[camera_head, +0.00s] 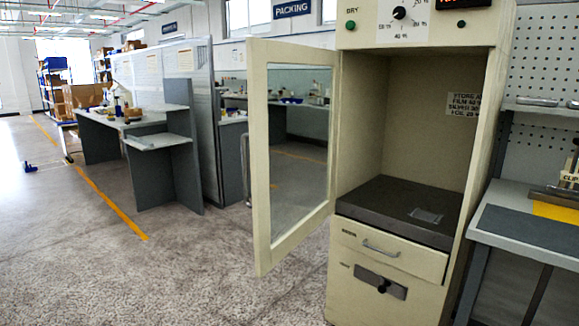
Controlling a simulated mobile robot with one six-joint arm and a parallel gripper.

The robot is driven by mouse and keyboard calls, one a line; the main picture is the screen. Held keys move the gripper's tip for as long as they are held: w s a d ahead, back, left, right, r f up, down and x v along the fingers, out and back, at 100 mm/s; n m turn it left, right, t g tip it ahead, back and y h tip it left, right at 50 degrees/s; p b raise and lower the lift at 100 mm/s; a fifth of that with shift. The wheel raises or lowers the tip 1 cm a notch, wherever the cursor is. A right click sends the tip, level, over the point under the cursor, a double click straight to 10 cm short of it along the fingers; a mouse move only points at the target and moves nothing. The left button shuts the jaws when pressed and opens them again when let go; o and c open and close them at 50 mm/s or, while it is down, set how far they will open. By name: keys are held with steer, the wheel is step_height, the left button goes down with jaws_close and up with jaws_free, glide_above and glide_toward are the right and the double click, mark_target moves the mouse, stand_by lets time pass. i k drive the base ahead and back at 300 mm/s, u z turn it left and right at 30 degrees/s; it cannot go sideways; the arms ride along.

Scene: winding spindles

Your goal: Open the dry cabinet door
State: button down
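The dry cabinet (360,240) is cream-coloured and stands right of the middle in the head view. Its door (259,160), a cream frame around a glass pane, is swung wide open to the left on the cabinet's left side. The inside of the cabinet is exposed, with a dark shelf floor (390,204), a small tag on it and a printed label on the right inner wall. Below are a drawer with a metal handle (381,249) and a lower panel with a dark knob. My gripper is not in view.
A workbench (535,225) with a pegboard above stands close on the cabinet's right. Grey desks (150,130) and a partition stand behind the door to the left. The floor (130,275) in front and to the left is clear, with a yellow line and a small blue object farther off.

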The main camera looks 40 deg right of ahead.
mark_target(259, 52)
steer(key=z, duration=0.2)
steer(key=k, duration=1.6)
steer(key=u, duration=0.65)
steer(key=i, duration=1.05)
steer(key=u, duration=0.05)
